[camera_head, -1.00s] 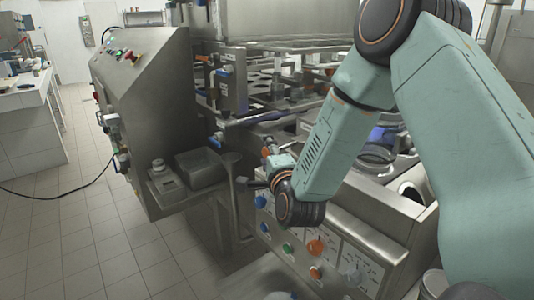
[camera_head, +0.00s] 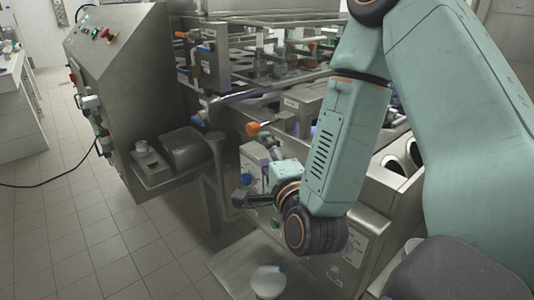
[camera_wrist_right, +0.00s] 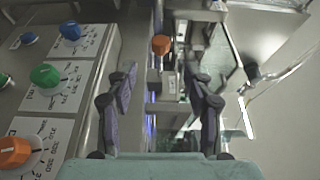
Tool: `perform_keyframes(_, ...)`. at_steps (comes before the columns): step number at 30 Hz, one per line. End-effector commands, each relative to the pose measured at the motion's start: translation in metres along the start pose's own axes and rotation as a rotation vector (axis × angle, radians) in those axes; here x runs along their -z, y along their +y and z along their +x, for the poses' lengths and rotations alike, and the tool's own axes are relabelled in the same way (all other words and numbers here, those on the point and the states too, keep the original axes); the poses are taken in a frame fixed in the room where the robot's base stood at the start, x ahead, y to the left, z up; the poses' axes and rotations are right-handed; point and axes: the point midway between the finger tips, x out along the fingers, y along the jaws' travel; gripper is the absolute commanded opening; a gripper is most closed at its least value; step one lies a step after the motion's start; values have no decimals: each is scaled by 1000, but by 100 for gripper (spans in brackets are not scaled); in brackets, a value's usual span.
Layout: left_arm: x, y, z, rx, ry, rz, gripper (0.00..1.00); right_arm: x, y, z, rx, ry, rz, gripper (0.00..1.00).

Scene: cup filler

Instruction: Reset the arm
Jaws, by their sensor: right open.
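My right arm comes in from the upper right of the head view and bends down in front of the cup filling machine (camera_head: 270,65). My right gripper (camera_head: 254,180) is beside the machine's front control panel, partly hidden by its own wrist. In the right wrist view my right gripper (camera_wrist_right: 162,80) is open, with two dark fingers apart and nothing held between them. An orange knob (camera_wrist_right: 161,44) shows beyond the fingertips; it also shows in the head view (camera_head: 253,128). My left gripper is not in view.
A slanted control cabinet (camera_head: 125,70) stands at the left. Dials, a blue knob (camera_wrist_right: 70,30), a green knob (camera_wrist_right: 45,75) and an orange dial (camera_wrist_right: 14,152), line the panel left of the gripper. Tiled floor (camera_head: 60,240) is open at lower left.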

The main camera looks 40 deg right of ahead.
Motion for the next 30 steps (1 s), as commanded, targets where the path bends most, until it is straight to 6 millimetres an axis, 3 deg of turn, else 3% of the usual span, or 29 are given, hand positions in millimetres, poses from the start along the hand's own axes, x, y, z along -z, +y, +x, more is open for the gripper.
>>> perform_keyframes(16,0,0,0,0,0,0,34,0,0,-1,0,0,-2,52)
perform_keyframes(20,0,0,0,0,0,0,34,-2,5,-1,-24,-8,-78,52)
perform_keyframes(26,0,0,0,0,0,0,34,-20,58,-7,-242,-149,-451,52)
perform_keyframes(30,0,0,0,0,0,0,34,-37,128,-37,-450,-376,-789,52)
